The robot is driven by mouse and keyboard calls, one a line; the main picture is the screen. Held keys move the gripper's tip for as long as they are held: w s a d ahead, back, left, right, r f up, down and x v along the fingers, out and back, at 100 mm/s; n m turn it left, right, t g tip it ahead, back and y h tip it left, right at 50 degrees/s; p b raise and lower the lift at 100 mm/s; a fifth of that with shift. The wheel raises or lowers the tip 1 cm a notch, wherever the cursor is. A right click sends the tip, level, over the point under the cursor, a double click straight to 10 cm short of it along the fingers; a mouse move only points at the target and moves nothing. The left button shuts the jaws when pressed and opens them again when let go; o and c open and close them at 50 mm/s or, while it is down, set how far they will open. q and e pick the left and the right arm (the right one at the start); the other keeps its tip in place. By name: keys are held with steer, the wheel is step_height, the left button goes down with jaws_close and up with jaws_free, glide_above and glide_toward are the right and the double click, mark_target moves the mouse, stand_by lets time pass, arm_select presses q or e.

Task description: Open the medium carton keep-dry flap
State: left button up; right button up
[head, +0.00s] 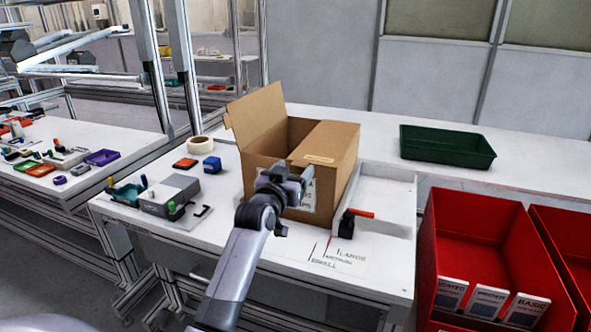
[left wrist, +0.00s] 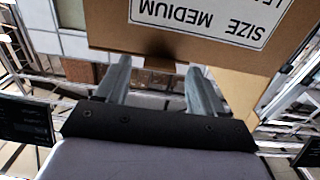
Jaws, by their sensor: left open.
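The brown medium carton (head: 345,178) stands on the white table. One flap (head: 256,117) stands up on its left side; another flap (head: 326,143) lies across the right part of the top, leaving a dark opening between them. My left gripper (head: 291,177) is at the carton's near face and covers part of its label. In the left wrist view the carton (left wrist: 115,38) shows an upside-down label reading "SIZE MEDIUM" (left wrist: 210,14). A small brown tab (left wrist: 160,64) sticks out from its edge, between my open left fingertips. Contact cannot be told. My right gripper is not in view.
A grey device (head: 170,196), blue block (head: 212,165) and tape roll (head: 200,145) lie left of the carton. A red-handled tool (head: 352,216) is close on its right. A green tray (head: 447,147) stands behind right, red bins (head: 475,230) at right front.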

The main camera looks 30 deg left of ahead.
arm_select(q)
steer(key=shift+w+a, duration=0.15)
steer(key=shift+w, duration=0.45)
jaws_close()
steer(key=shift+w+r, duration=0.1)
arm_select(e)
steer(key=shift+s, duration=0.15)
